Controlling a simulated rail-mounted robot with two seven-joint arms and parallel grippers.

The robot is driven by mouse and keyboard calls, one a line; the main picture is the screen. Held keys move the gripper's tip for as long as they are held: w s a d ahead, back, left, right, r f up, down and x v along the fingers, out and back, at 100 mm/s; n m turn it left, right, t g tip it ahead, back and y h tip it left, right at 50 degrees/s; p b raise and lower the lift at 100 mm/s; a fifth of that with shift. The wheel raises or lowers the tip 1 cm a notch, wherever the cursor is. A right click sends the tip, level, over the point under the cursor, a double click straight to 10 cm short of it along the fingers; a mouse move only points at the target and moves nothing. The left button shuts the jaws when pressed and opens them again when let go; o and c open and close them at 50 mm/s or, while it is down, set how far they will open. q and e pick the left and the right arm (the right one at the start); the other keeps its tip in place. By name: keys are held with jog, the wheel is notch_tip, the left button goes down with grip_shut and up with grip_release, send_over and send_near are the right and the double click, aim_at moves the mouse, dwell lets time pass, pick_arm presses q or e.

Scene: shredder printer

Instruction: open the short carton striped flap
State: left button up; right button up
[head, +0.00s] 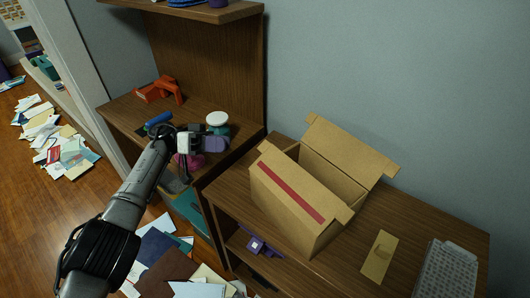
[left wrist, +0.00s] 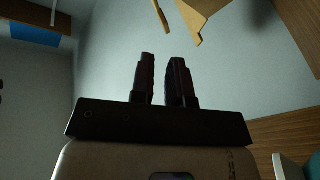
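An open brown cardboard carton (head: 335,182) stands on the wooden shelf unit at right. A red stripe runs along its near long panel (head: 285,190). A plain flap (head: 350,143) stands up along its far side, tilted back. My left gripper (head: 206,144) is over the lower shelf, left of the carton and apart from it. In the left wrist view its two dark fingers (left wrist: 163,80) have a narrow empty gap between them. Brown cardboard pieces (left wrist: 200,18), probably carton flaps, show beyond the fingertips. My right gripper is not in view.
An orange object (head: 160,90), a blue cylinder (head: 158,119) and a white-topped item (head: 217,119) are on the left shelf around my gripper. A tan card (head: 379,256) and a white grid-like box (head: 447,270) are right of the carton. Papers (head: 70,150) litter the floor.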

aim_at(258, 149)
pick_arm(q)
jog(key=d+n+h, duration=0.1)
jog(key=d+n, duration=0.1)
jog(key=d, duration=0.1)
jog(key=s+d+n+h, duration=0.1)
jog(key=d+n, duration=0.2)
jog(key=s+d+n+h, duration=0.1)
jog(key=d+n, duration=0.1)
jog(key=d, duration=0.1)
jog(key=shift+s+d+r+n+t+p, duration=0.1)
jog(key=shift+s+d+n+t+p, duration=0.1)
jog(key=shift+d+n+t+p, duration=0.15)
jog(key=shift+s+d+r, duration=0.15)
jog(key=shift+d+r, duration=0.2)
jog(key=shift+d, duration=0.3)
grip_shut()
